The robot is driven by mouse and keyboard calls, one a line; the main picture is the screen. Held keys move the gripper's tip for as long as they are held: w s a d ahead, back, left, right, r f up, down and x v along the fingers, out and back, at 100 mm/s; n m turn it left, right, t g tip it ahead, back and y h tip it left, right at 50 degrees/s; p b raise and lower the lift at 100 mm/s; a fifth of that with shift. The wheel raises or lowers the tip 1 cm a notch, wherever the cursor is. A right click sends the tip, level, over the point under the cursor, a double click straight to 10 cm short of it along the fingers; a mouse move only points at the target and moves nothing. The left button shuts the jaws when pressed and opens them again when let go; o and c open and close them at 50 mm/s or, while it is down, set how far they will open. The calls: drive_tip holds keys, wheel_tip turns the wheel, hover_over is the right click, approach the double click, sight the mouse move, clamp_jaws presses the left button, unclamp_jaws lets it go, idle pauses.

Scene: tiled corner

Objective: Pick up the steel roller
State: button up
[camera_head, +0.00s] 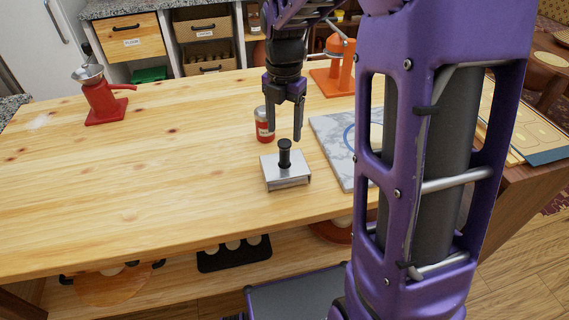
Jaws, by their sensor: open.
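A flat steel block (287,176) with an upright black knob handle stands on the wooden table near its front edge. It is the only steel tool on the tabletop that could be the steel roller, though no rolling part shows. My gripper (286,132) points down above and just behind the knob. Its two fingers are apart and empty, with the tips a little above the knob's top in the picture. I cannot tell the exact gap in depth.
A small red jar (264,127) stands close behind the block, left of my gripper. A marble board (335,141) lies to the right, partly hidden by my purple arm. An orange device (338,72) stands at the back; a red grinder (103,100) stands far left. The table's left middle is clear.

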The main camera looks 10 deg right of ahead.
sight(284, 143)
wheel_tip(284, 143, down, 5)
drive_tip(key=shift+s+f, duration=0.1)
drive_tip(key=shift+s, duration=0.05)
clamp_jaws()
idle(0.4)
idle(1.1)
